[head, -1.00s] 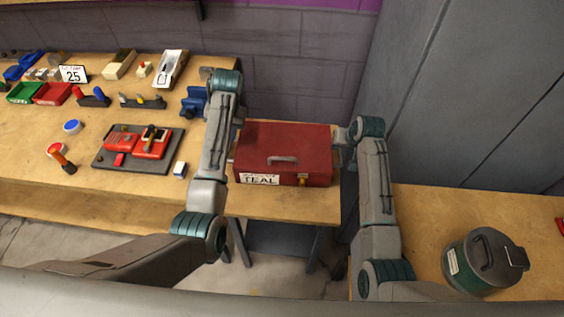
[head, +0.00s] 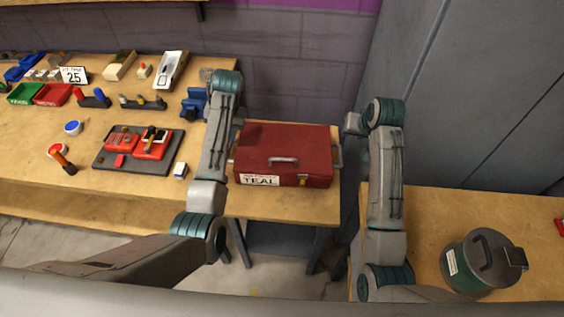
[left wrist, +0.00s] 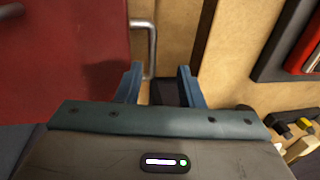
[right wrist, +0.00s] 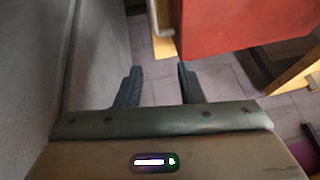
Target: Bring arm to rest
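A red toolbox (head: 285,140) with a top handle and a label reading "TEAL" sits closed on a small wooden table (head: 285,207). My left gripper is hidden behind its arm in the head view, beside the box's left end. In the left wrist view the left gripper (left wrist: 159,72) is open, with the box's grey side handle (left wrist: 152,40) at the gap between its fingers. My right gripper (head: 352,125) is raised off the box's right end, apart from the right side handle (head: 337,156). In the right wrist view it is open and empty (right wrist: 160,75).
The left workbench (head: 40,125) carries bins, tools and a dark tray (head: 110,158) with red parts. A lidded grey-green pot (head: 482,262) stands on the right bench (head: 430,210). A grey wall panel (head: 480,90) rises close behind my right arm.

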